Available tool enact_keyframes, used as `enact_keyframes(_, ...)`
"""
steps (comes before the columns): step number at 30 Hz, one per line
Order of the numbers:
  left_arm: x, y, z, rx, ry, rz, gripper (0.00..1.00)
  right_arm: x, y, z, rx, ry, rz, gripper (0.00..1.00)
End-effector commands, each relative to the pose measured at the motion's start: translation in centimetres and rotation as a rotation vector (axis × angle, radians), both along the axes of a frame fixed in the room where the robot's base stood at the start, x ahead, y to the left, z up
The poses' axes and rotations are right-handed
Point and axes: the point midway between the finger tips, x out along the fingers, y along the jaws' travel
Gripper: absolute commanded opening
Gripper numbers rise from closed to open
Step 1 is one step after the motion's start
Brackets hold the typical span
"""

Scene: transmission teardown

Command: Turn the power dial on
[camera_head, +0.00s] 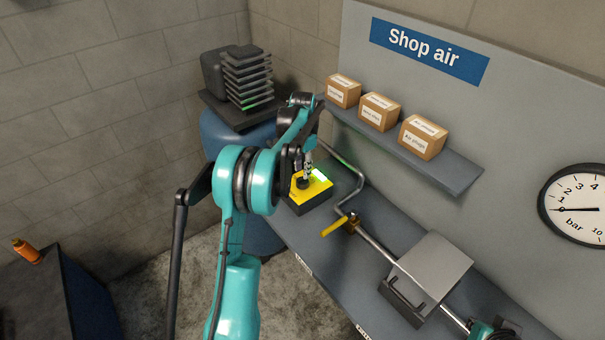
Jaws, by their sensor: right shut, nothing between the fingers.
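The yellow box (316,193) stands on the bench at its far left end. It has a black dial (303,183) on top and a lit greenish-white panel (321,174). My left gripper (307,168) points down right over the dial, with its fingertips at or just above it. The fingers are small and partly hidden, so I cannot tell whether they touch the dial or how wide they are. My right gripper (508,328) is at the bottom right edge by the bench, largely cut off, shut and empty.
A pipe with a yellow-handled valve (335,227) runs along the bench. A grey hooded unit (432,268) stands to its right. A shelf (440,172) with three cardboard boxes hangs above. A blue tank (225,138) with a finned compressor is behind. A pressure gauge (578,207) is on the right panel.

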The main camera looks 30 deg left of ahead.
Motion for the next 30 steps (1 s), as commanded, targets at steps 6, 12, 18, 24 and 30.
enact_keyframes(6, 0.0, 0.0, 5.0, 0.0, 0.0, 0.0, 0.31, 0.0, 0.0, 0.0, 0.0, 0.0, 0.0, 0.0)
enact_keyframes(12, 0.0, 0.0, 8.1, 0.0, 0.0, 0.0, 0.31, 0.0, 0.0, 0.0, 0.0, 0.0, 0.0, 0.0)
enact_keyframes(18, 0.0, 0.0, 9.0, 0.0, 0.0, 0.0, 0.31, 0.0, 0.0, 0.0, 0.0, 0.0, 0.0, 0.0)
enact_keyframes(24, 0.0, 0.0, 9.0, 0.0, 0.0, 0.0, 0.31, 0.0, 0.0, 0.0, 0.0, 0.0, 0.0, 0.0)
enact_keyframes(30, 0.0, 0.0, 9.0, 0.0, 0.0, 0.0, 0.31, 0.0, 0.0, 0.0, 0.0, 0.0, 0.0, 0.0)
